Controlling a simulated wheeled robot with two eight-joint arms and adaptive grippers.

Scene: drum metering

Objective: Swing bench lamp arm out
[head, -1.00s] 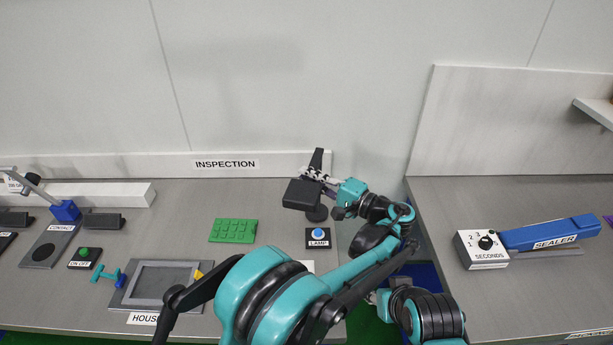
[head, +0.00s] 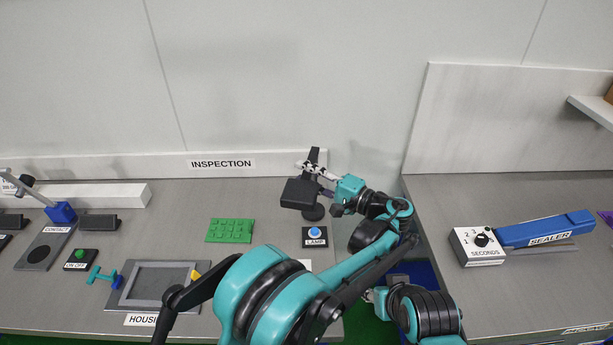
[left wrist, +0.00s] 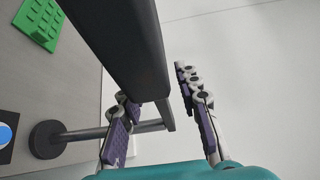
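The bench lamp shows in the head view as a dark rectangular head (head: 299,194) on an upright arm (head: 314,157) above a round base. A small box with a blue button, labelled LAMP (head: 315,237), stands in front of it. My left gripper (head: 312,170) reaches in from the right at the lamp's upper part. In the left wrist view its two fingers (left wrist: 165,118) are apart, with dark lamp parts (left wrist: 120,45) in front of and between them. I cannot tell whether they touch. My right gripper (head: 371,297) shows only partly, low in the head view.
A green studded plate (head: 230,230) lies left of the lamp. A grey housing tray (head: 160,283) is at the front left. The sealer (head: 545,230) and its dial box (head: 478,246) stand on the right bench. A gap separates the benches.

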